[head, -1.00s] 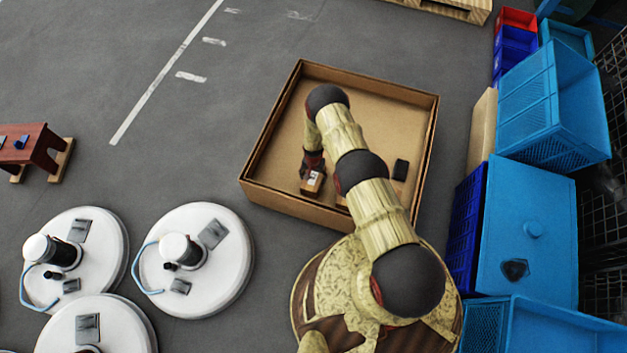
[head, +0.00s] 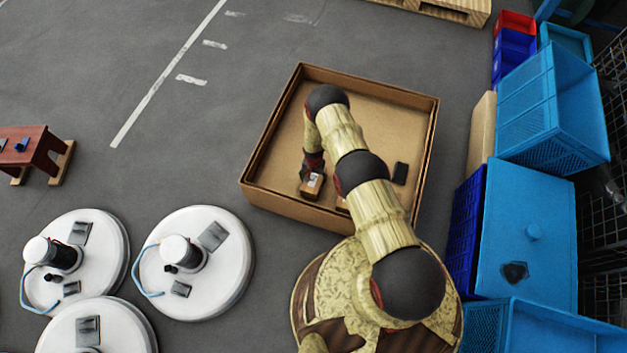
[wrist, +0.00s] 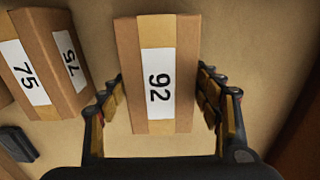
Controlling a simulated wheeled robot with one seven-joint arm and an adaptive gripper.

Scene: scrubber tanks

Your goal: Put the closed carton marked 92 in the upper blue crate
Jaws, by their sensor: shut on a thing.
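The closed carton marked 92 (wrist: 158,80) is between the two fingers of my gripper (wrist: 160,105) in the wrist view, its number label facing the camera. My gripper is shut on it. In the head view the small brown carton (head: 312,186) is at my gripper (head: 312,168), inside the large open cardboard box (head: 285,205). I cannot tell whether the carton touches the box floor. Blue crates stand at the right; the upper one (head: 527,100) seems to be the tilted open crate at the upper right.
A carton marked 75 (wrist: 42,65) lies beside the held one, to the left in the wrist view. A black item (head: 401,172) is in the box. White round tanks (head: 195,262) stand at the left. Grey floor is clear beyond the box.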

